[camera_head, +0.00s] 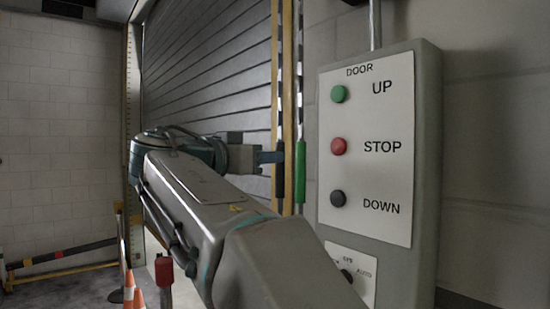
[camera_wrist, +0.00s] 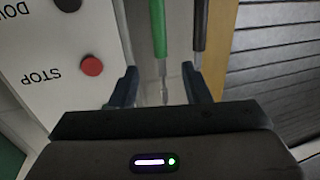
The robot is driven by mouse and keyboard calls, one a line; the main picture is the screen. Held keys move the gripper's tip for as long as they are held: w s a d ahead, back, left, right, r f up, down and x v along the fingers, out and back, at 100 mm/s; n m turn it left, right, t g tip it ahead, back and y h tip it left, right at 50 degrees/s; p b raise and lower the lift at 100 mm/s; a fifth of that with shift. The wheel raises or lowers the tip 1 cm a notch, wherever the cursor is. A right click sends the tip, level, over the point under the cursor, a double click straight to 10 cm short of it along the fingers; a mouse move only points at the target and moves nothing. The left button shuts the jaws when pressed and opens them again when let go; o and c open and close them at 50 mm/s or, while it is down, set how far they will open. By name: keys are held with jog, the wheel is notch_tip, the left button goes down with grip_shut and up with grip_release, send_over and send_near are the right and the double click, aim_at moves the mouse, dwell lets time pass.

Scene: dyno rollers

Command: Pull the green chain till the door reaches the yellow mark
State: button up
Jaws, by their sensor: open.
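The green chain hangs beside the door, with a green grip sleeve (camera_head: 300,172) at its lower part. The sleeve also shows in the wrist view (camera_wrist: 158,28), with bare links running on from it between the finger lines. A second chain with a black sleeve (camera_head: 281,175) hangs just left of it; it shows in the wrist view (camera_wrist: 200,24) by one fingertip. My gripper (camera_head: 272,157) is open and empty beside the sleeves; its fingers (camera_wrist: 160,72) straddle the green chain's line. Depth is unclear. The slatted door (camera_head: 205,75) is partly hidden by my arm. I cannot pick out the yellow mark.
A grey control box (camera_head: 428,150) with green UP, red STOP and dark DOWN buttons stands close on the right. A yellow-edged guide (camera_head: 131,85) with scale ticks runs along the door's left side.

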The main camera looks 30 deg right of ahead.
aim_at(297, 155)
jog(key=p+x, duration=0.3)
jog(key=x, duration=1)
jog(key=shift+w+d+p, duration=0.15)
jog(key=shift+d+p, duration=0.2)
jog(key=shift+p, duration=0.05)
grip_shut()
